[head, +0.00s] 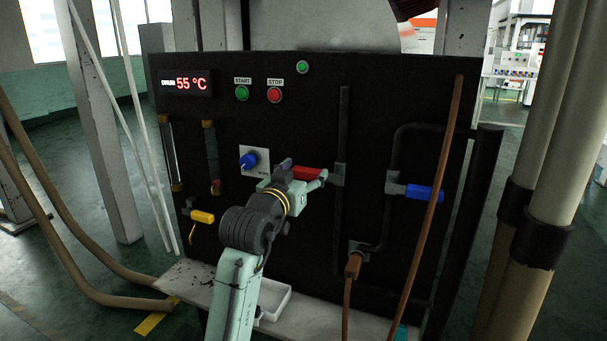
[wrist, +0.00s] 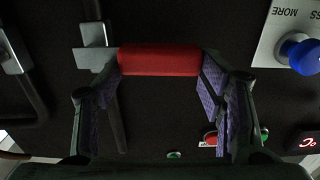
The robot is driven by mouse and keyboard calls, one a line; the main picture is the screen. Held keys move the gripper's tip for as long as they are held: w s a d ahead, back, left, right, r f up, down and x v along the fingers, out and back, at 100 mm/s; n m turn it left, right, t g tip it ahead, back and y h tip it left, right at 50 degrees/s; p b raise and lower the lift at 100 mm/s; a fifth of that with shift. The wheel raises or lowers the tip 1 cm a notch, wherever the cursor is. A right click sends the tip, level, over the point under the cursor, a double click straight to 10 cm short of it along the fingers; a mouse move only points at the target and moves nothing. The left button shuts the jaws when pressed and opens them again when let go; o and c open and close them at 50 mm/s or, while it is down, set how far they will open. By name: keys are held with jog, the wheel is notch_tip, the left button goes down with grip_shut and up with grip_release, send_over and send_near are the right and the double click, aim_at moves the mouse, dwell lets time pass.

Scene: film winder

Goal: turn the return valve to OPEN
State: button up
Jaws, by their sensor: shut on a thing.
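A valve with a red handle (head: 308,173) is on the black panel, the handle lying roughly level beside a vertical dark pipe. My gripper (head: 290,177) is at this handle. In the wrist view the red handle (wrist: 160,60) spans between the two purple-padded fingers (wrist: 160,75), one at each end, and the gripper is shut on it. A valve with a blue handle (head: 424,193) is to the right, and a valve with a yellow handle (head: 203,216) is at the lower left. No label naming the return valve or OPEN is readable.
A blue knob (head: 249,161) on a white plate is just left of my gripper. START (head: 242,93) and STOP (head: 274,95) buttons and a 55 °C display (head: 186,84) are above. A brown hose (head: 440,170) crosses the panel's right side. A white tray (head: 275,301) is below.

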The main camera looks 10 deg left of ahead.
jog(key=shift+w, duration=0.1)
jog(key=shift+s+d+r+m+b, duration=0.2)
jog(key=shift+d+r+m+b, duration=1)
jog(key=shift+m, duration=1.8)
jog(key=shift+s+d+r+m+b, duration=0.25)
jog(key=shift+d+r+m+b, duration=0.95)
jog(key=shift+m, duration=1.8)
jog(key=shift+s+d+r+m+b, duration=0.2)
jog(key=shift+d+r+m+b, duration=1)
jog(key=shift+m, duration=1.8)
jog(key=shift+d+f+p, duration=0.3)
jog(key=shift+d+f, duration=0.05)
jog(key=shift+f, duration=0.1)
jog(key=o, duration=1.7)
jog(key=shift+w+f, duration=0.1)
jog(key=shift+f, duration=0.15)
